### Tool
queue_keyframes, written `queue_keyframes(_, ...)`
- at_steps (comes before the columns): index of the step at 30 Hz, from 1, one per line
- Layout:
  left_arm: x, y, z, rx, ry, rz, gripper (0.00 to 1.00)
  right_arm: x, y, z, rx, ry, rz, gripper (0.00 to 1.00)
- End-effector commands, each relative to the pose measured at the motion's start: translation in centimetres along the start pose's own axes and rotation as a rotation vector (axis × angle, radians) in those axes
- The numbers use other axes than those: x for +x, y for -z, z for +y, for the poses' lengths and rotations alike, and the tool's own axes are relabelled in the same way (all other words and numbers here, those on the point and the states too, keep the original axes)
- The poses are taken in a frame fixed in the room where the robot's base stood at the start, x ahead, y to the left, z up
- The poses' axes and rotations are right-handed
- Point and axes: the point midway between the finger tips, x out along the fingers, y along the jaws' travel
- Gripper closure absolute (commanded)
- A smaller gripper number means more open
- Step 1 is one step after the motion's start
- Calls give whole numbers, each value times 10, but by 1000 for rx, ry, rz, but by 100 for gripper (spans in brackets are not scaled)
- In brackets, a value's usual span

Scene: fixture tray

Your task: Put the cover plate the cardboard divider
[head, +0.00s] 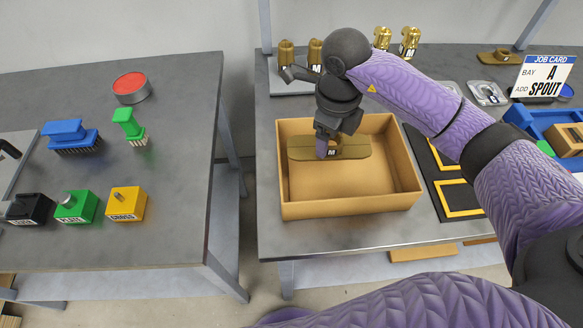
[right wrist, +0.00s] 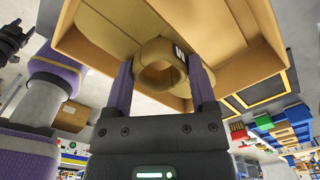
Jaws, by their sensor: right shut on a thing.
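My right gripper (head: 325,150) is shut on the raised ring of an olive-brown oblong plate marked M, which I take for the cover plate (head: 358,147). The plate is inside the open tan cardboard box (head: 350,207), towards its back; I cannot tell whether it touches the floor. In the right wrist view the fingers (right wrist: 160,80) stand on both sides of the ring (right wrist: 160,65). No separate cardboard divider can be made out. A dark, claw-like part (right wrist: 12,40) at the wrist view's left edge may be my left gripper; its opening is unclear.
Brass pieces (head: 381,38) stand behind the box. Another olive-brown piece (head: 498,57) lies at the back right, near the job card (head: 546,77). A black mat with yellow frames (head: 459,197) is right of the box. The left table holds brushes (head: 71,135) and coloured blocks (head: 127,204).

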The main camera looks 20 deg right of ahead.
Motion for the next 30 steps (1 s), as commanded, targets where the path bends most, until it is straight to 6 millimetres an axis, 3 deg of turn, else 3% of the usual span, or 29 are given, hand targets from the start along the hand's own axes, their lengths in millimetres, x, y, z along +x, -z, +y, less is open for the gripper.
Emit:
queue_keyframes(3, 9, 1, 5, -1, -8, 2, 42, 34, 1, 1, 1, -5, 5, 100)
queue_keyframes(12, 20, 3, 9, 0, -15, 9, 42, 84, 0, 1, -1, -4, 3, 100)
queue_keyframes(23, 22, 1, 3, 3, -5, 6, 42, 90, 0, 1, -3, -1, 2, 100)
queue_keyframes(24, 21, 1, 2, 3, -5, 6, 42, 89, 0, 1, -3, -1, 2, 19)
queue_keyframes(27, 21, 1, 2, 3, -5, 5, 42, 89, 0, 1, -3, -1, 2, 0)
queue_keyframes(30, 21, 1, 2, 2, -5, 5, 42, 89, 0, 1, -3, -1, 2, 0)
